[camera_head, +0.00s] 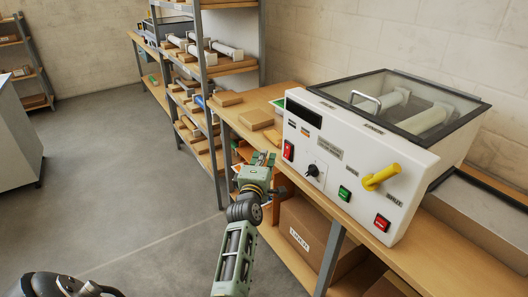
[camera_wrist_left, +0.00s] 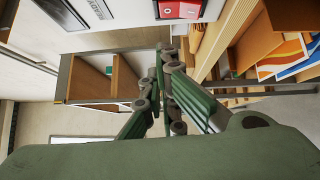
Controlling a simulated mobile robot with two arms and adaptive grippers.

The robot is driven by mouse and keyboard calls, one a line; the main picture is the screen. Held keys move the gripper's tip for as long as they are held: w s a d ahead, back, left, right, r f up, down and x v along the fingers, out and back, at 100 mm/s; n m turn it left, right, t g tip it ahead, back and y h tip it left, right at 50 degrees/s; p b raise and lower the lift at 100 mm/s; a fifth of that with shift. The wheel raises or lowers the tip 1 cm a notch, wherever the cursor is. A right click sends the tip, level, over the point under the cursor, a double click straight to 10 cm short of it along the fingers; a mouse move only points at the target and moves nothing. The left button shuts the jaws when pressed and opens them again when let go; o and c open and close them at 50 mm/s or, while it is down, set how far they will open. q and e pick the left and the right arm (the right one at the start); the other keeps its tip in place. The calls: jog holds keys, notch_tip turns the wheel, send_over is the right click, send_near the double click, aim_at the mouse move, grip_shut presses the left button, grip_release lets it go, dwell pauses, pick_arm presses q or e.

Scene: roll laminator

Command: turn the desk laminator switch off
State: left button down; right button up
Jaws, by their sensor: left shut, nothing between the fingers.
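The desk laminator (camera_head: 330,145) is a white box with a glazed, dark-framed lid, standing on the wooden bench. Its front panel carries a red rocker switch (camera_head: 288,150) at the left end, a dark knob, a green button (camera_head: 344,193) and another red button (camera_head: 382,222). In the left wrist view the closed fingertips (camera_wrist_left: 165,48) sit just below a red switch (camera_wrist_left: 180,9) at the top edge.
A yellow lever (camera_head: 381,177) sticks out from the panel's right part. Cardboard boxes (camera_head: 307,236) stand on the shelf under the bench (camera_head: 440,258). Brown packets (camera_head: 256,119) lie left of the laminator. The grey floor (camera_head: 120,170) at left is clear.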

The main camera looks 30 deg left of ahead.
pick_arm(q)
jog(key=p+v, duration=0.4)
jog(key=v, duration=0.3)
jog(key=shift+s+d+r, duration=0.15)
jog(key=shift+d+r, duration=0.25)
pick_arm(e)
jog(key=r, duration=0.2)
jog(key=w+r, duration=0.1)
jog(key=r, duration=0.1)
jog(key=shift+w+d+r, duration=0.15)
jog(key=shift+w+r, duration=0.05)
jog(key=shift+r, duration=0.2)
jog(key=shift+w, duration=0.15)
